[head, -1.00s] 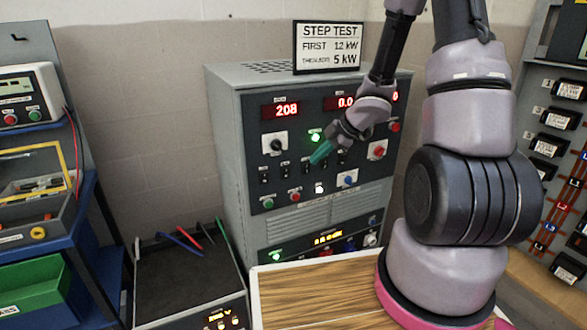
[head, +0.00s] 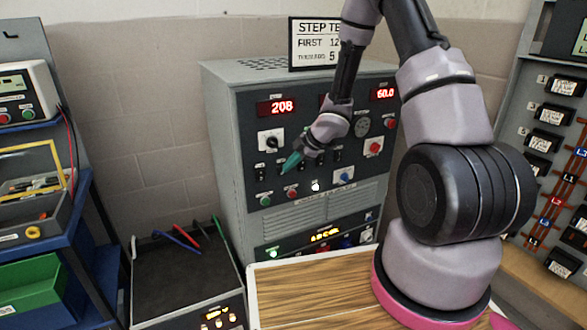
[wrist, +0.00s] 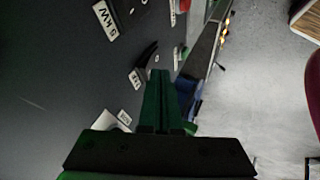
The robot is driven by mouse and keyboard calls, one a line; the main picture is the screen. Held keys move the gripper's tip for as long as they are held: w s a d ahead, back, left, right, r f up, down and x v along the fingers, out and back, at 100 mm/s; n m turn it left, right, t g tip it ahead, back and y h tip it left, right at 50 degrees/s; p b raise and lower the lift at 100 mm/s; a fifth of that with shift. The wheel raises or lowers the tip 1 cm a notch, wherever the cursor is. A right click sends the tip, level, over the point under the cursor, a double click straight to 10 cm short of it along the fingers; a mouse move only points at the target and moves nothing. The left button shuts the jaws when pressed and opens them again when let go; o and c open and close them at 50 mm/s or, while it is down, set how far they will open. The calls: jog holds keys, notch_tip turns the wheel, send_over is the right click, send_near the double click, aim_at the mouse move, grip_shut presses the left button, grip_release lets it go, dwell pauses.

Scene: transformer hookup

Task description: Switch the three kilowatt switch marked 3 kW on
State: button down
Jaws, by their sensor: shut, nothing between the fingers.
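The grey load bank cabinet (head: 225,150) stands at the centre of the head view, with a row of small black toggle switches on its dark front panel. My gripper (head: 290,163) has green fingers, shut and empty, in front of the left part of this row. In the wrist view my gripper (wrist: 158,75) has its fingertips close beside a black toggle switch (wrist: 147,55); I cannot tell whether they touch. This switch's label (wrist: 137,78) is too small to read surely. I cannot tell which switch is 3 kW.
A rotary knob (head: 271,141) sits above the row, with green (head: 265,201) and red (head: 292,191) buttons below. The step test sign (head: 318,43) stands on top. A wooden-topped table (head: 315,290) and a dark open box (head: 185,275) stand in front.

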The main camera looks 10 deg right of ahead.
dwell(0.3)
jog(key=shift+w+a+r, duration=0.1)
jog(key=shift+w, duration=0.25)
jog(key=shift+r, duration=0.1)
jog(key=shift+r, duration=0.7)
